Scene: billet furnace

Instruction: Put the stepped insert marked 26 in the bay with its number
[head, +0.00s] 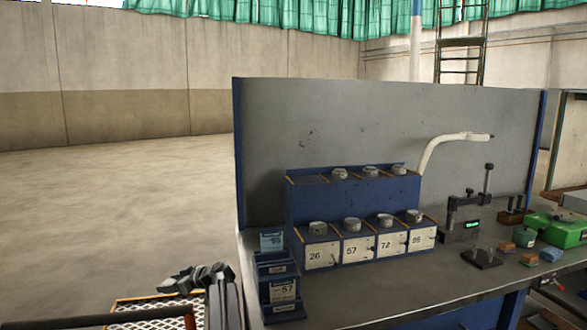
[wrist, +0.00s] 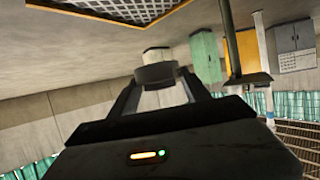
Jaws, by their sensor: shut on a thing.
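In the wrist view my gripper (wrist: 160,82) is shut on a stepped insert (wrist: 158,73), a dark grey round body with a narrower pale part. No number can be read on it. In the head view a blue two-tier rack (head: 297,203) stands on the bench. Its front plates read 26 (head: 320,255), 57 (head: 352,249), 72 (head: 388,244) and one at the right that looks like 95 (head: 421,239). A grey round piece sits above each plate. On the upper tier, the leftmost bay (head: 308,180) looks empty; the other bays hold grey pieces. The held insert is away from the rack.
A blue card holder (head: 278,270) with a card reading 57 stands left of the rack. A gauge stand (head: 465,212), a green box (head: 555,229) and small blocks are at the right. A pale bent pipe (head: 445,142) rises behind the rack. Open floor lies left.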

